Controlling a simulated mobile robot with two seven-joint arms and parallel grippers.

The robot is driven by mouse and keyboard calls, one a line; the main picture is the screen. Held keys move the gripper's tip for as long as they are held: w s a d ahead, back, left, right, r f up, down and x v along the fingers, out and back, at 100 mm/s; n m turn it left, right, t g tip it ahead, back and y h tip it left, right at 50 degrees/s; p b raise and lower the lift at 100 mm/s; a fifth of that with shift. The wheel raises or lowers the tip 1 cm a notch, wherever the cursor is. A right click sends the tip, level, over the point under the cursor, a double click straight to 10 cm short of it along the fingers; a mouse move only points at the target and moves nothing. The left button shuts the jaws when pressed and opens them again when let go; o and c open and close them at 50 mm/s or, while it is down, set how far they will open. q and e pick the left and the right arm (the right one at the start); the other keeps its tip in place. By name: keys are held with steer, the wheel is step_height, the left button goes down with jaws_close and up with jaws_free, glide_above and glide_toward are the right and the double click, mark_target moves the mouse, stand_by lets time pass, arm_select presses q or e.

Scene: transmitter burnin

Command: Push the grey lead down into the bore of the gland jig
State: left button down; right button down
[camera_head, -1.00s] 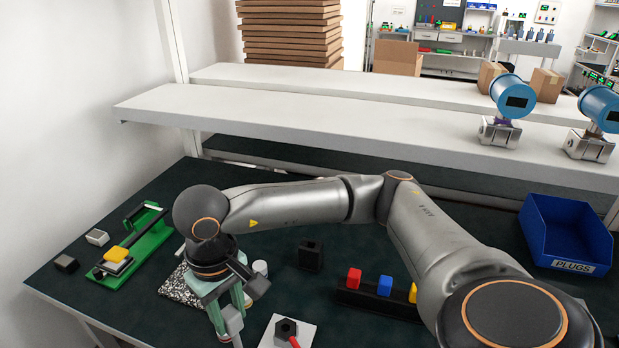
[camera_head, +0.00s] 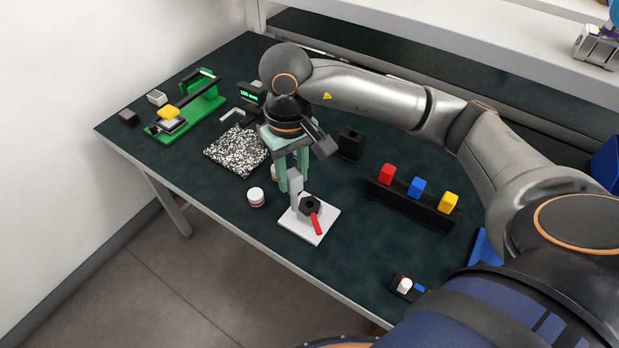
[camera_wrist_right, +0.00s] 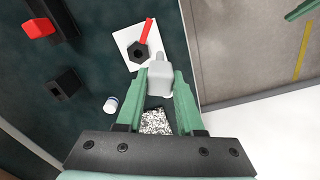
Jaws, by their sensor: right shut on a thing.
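My right gripper (camera_head: 292,178), with pale green fingers, is shut on the grey lead (camera_head: 296,192), a light grey block with a narrower rounded end. The lead also shows between the fingertips in the right wrist view (camera_wrist_right: 160,76). The gland jig is a white plate (camera_head: 318,228) with a black hexagonal piece (camera_head: 310,206) and a red lever (camera_head: 316,224). The lead appears just beside the hexagonal piece, on its left in the head view. Its height above the plate is hard to tell. In the wrist view a dark bore shows in the hexagonal piece (camera_wrist_right: 138,53).
A small white jar (camera_head: 256,197) stands left of the jig. A speckled mat (camera_head: 236,151) and green fixture (camera_head: 190,118) lie farther left. A black holed block (camera_head: 350,144) and a rack (camera_head: 410,204) with red, blue and yellow pieces stand to the right.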

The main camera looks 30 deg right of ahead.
steer(key=w+d+f+b, duration=0.1)
steer(key=d+f+b, duration=0.3)
steer(key=f, duration=0.5)
steer(key=shift+w+d+f+b, duration=0.3)
steer(key=shift+d+f+b, duration=0.1)
steer(key=shift+b, duration=0.25)
steer(key=c, duration=0.5)
jaws_free()
steer(key=shift+r, duration=0.1)
steer(key=shift+c, duration=0.2)
step_height(320, 180, up, 13)
steer(key=p, duration=0.1)
steer(key=shift+f, duration=0.2)
